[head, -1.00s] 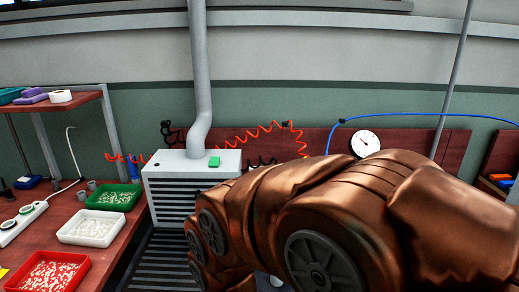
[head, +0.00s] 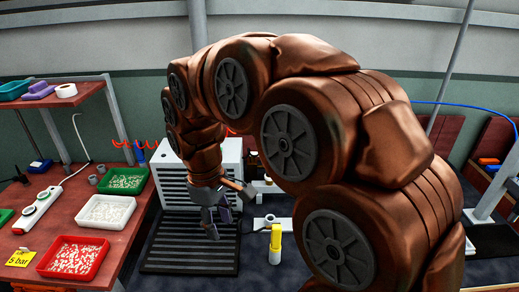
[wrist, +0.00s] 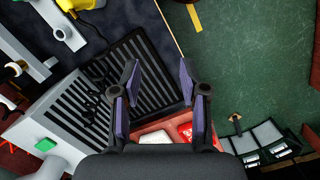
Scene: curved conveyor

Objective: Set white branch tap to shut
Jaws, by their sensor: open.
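My gripper (head: 219,222) hangs open and empty over the black slatted mat, left of a white fitting (head: 264,222) on the dark floor. A yellow upright piece (head: 276,240) stands just in front of that fitting. In the wrist view my open jaws (wrist: 158,72) have nothing between them. There the yellow part (wrist: 82,5) and white pipework (wrist: 65,32) are at the upper left, apart from the jaws. I cannot tell which white part is the branch tap, or its handle's position. My arm hides the area to the right.
The white louvred box (head: 175,180) stands behind the black mat (head: 190,258). The red bench (head: 125,236) at left holds a red tray (head: 48,270), a white tray (head: 78,214) and a green tray (head: 142,190). Open dark floor lies in front of the mat.

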